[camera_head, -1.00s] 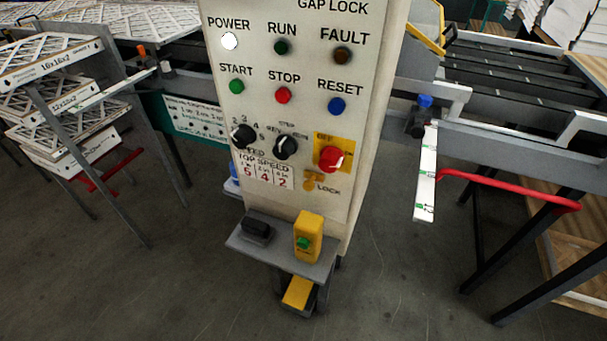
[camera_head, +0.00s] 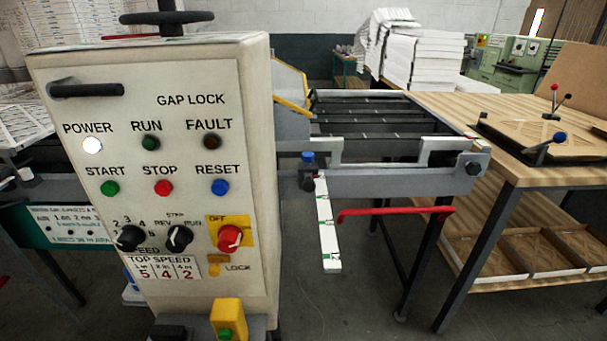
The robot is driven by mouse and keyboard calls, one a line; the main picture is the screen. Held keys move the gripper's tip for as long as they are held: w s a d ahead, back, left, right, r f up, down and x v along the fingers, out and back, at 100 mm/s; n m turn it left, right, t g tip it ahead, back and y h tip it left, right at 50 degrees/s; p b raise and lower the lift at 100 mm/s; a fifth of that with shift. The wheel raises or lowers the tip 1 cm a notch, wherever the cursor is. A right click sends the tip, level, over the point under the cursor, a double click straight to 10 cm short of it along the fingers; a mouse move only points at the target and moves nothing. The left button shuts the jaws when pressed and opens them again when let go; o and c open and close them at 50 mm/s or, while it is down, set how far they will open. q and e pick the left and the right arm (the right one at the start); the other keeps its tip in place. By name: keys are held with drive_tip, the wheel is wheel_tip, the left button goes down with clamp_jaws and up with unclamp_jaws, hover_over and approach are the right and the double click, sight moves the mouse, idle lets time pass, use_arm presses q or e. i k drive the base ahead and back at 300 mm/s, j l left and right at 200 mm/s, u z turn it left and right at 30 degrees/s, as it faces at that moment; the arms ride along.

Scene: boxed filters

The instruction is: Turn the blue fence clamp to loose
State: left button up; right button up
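A small blue knob (camera_head: 308,158) on a dark clamp body sits on the side rail, just right of the control cabinet. It looks like the blue fence clamp; its loose or tight setting is too small to read. A white scale strip (camera_head: 328,225) with green marks runs from below the clamp toward me. Neither of my grippers shows in the head view.
The control cabinet (camera_head: 160,185) with its buttons and dials fills the left. A red bar handle (camera_head: 395,211) sticks out below the conveyor rail. A wooden workbench (camera_head: 450,108) stands right. Grey floor (camera_head: 320,305) lies open in front.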

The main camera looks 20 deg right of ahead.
sight(307, 157)
drive_tip(key=l+z, duration=0.1)
drive_tip(key=l, duration=0.45)
drive_tip(key=i+l+z, duration=0.1)
drive_tip(key=l, duration=0.4)
drive_tip(key=l+z, duration=0.1)
drive_tip(key=l, duration=0.45)
drive_tip(key=i+l+z, duration=0.1)
drive_tip(key=l, duration=0.4)
drive_tip(key=i+l+z, duration=0.1)
drive_tip(key=l, duration=0.4)
